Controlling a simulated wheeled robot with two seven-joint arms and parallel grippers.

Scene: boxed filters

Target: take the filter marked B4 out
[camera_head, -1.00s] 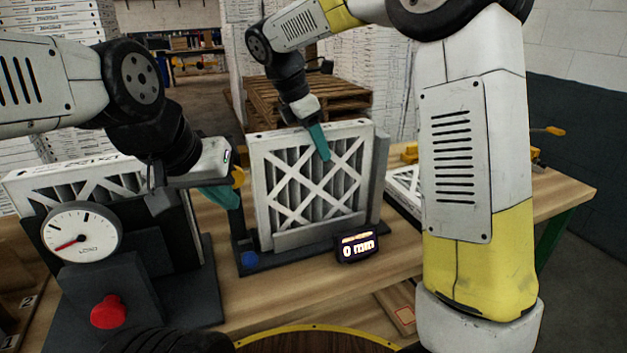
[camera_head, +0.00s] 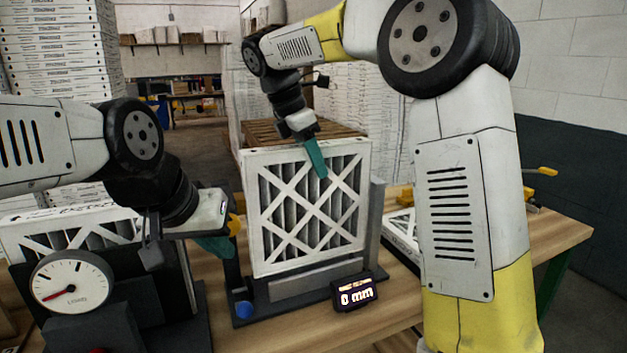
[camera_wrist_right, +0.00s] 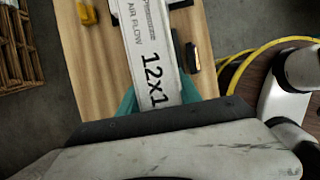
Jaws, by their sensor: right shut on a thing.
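A white-framed pleated filter (camera_head: 308,205) with a crossed lattice stands upright at a dark stand (camera_head: 290,303), its lower edge showing above the stand's low grey front plate. No B4 mark is legible on it. My right gripper (camera_head: 316,160) is shut on its top edge. In the right wrist view the teal fingers (camera_wrist_right: 157,100) straddle the filter's edge (camera_wrist_right: 150,50), printed "AIR FLOW" and "12x1". My left gripper (camera_head: 215,246) is beside the stand's left post; its fingers overlap, so its opening is unclear. The stand's display (camera_head: 355,292) appears to read 0 mm.
A round dial gauge (camera_head: 72,284) stands at the left in front of another white filter (camera_head: 75,235). Another white-framed item (camera_head: 402,232) lies on the bench right of the stand. A pallet (camera_head: 290,130) and stacked boxes are behind. My right arm covers the right middle.

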